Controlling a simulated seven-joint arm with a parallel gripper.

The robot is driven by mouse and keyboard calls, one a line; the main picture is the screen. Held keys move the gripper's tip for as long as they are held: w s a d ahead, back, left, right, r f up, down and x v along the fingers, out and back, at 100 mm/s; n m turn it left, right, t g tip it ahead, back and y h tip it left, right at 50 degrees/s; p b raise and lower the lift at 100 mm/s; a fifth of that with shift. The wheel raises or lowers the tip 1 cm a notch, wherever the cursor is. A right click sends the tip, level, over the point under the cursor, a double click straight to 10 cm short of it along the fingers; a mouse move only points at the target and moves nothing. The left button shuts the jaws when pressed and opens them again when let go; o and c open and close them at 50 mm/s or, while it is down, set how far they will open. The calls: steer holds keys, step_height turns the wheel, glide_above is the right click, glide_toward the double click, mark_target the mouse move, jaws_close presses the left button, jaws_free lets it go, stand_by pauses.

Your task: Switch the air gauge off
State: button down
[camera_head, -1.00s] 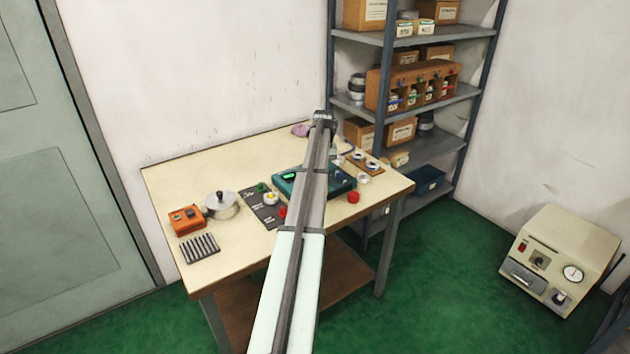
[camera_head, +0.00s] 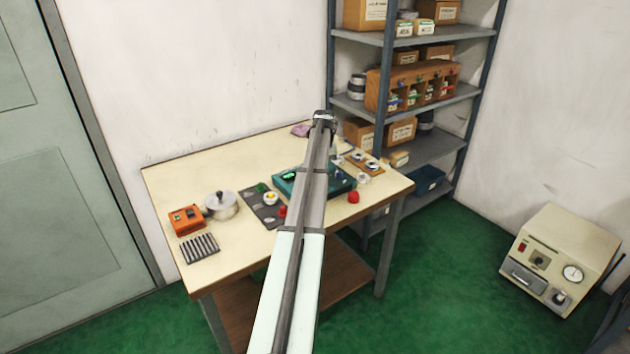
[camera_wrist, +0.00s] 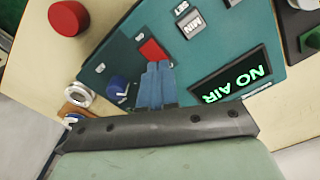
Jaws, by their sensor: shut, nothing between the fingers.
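The air gauge is a teal box (camera_head: 338,189) on the table, partly hidden behind my arm in the head view. In the wrist view its teal panel (camera_wrist: 222,30) fills the middle. A red rectangular switch (camera_wrist: 153,50), a blue knob (camera_wrist: 117,86) and the MIN (camera_wrist: 191,24) and SET buttons are on the panel. My gripper (camera_wrist: 157,68) is shut and empty, its blue-grey fingertips over the panel right at the red switch's near edge. I cannot tell whether they touch it.
A red round knob or button (camera_wrist: 69,17) stands beside the gauge. A metal ring (camera_wrist: 77,95) lies by its corner. An orange box (camera_head: 186,218), a lidded pot (camera_head: 221,206) and a dark mat (camera_head: 262,211) lie on the left of the table. Shelves (camera_head: 430,147) stand behind.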

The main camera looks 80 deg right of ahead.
steer(key=shift+f, duration=1)
stand_by(1.0)
steer(key=shift+r, duration=0.1)
steer(key=shift+r, duration=3.45)
